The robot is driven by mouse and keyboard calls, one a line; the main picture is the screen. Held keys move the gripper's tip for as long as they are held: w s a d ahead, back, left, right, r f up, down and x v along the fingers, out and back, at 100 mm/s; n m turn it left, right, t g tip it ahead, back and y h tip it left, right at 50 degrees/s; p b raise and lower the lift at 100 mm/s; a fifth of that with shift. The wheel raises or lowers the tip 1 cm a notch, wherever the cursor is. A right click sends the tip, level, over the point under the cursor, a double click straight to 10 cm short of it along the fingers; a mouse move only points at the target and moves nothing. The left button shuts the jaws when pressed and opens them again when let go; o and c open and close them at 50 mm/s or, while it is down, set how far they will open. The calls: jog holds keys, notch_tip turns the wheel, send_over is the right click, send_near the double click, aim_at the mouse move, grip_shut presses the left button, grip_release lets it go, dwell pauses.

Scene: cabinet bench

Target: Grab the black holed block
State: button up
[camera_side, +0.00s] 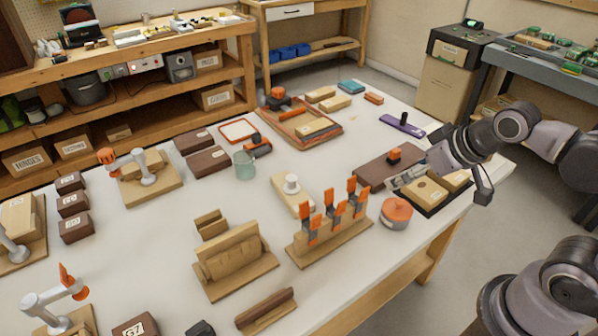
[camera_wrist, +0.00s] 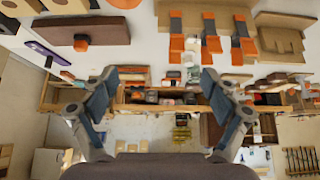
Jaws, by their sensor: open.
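A small black block (camera_side: 200,328) sits at the front edge of the side view, partly cut off by the frame; I cannot make out a hole in it. I cannot pick it out in the wrist view. My gripper (camera_side: 462,172) is at the right end of the table in the side view, far from that block and above the area by the black tray. In the wrist view my gripper (camera_wrist: 160,85) has its two fingers wide apart with nothing between them.
A black tray (camera_side: 447,207) with wooden blocks lies below my gripper. Close by are a brown plate (camera_side: 372,172) with an orange knob, a round orange-topped pot (camera_side: 396,213) and a purple bar (camera_side: 402,125). Orange clamps (camera_side: 333,212) stand upright mid-table. Bare table shows between the fixtures.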

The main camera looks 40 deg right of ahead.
dwell(0.3)
jog(key=w+d+r+m+g+h, duration=0.1)
jog(key=w+d+r+m+g, duration=0.1)
jog(key=w+d+m, duration=0.65)
jog(key=w+d+r+m+g, duration=0.1)
jog(key=w+d+m+g, duration=0.3)
jog(key=d, duration=0.7)
jog(key=d+f+m, duration=0.2)
jog(key=d+f, duration=0.3)
jog(key=d, duration=0.2)
jog(key=d+f+m, duration=0.3)
jog(key=d+f, duration=0.3)
jog(key=d, duration=0.2)
jog(key=d+f+m+g+y, duration=0.1)
jog(key=d+f+m, duration=0.2)
jog(key=d+f, duration=0.2)
jog(key=shift+w+d+f, duration=0.15)
jog(key=shift+d+f, duration=0.05)
jog(key=shift+d, duration=0.55)
jog(key=shift+w+d+f, duration=0.1)
jog(key=shift+d+f, duration=0.1)
jog(key=shift+d, duration=0.5)
jog(key=shift+s+a+f, duration=0.1)
jog(key=shift+f, duration=1.4)
jog(key=shift+a+f, duration=0.1)
jog(key=shift+f, duration=1.4)
jog(key=c, duration=1.2)
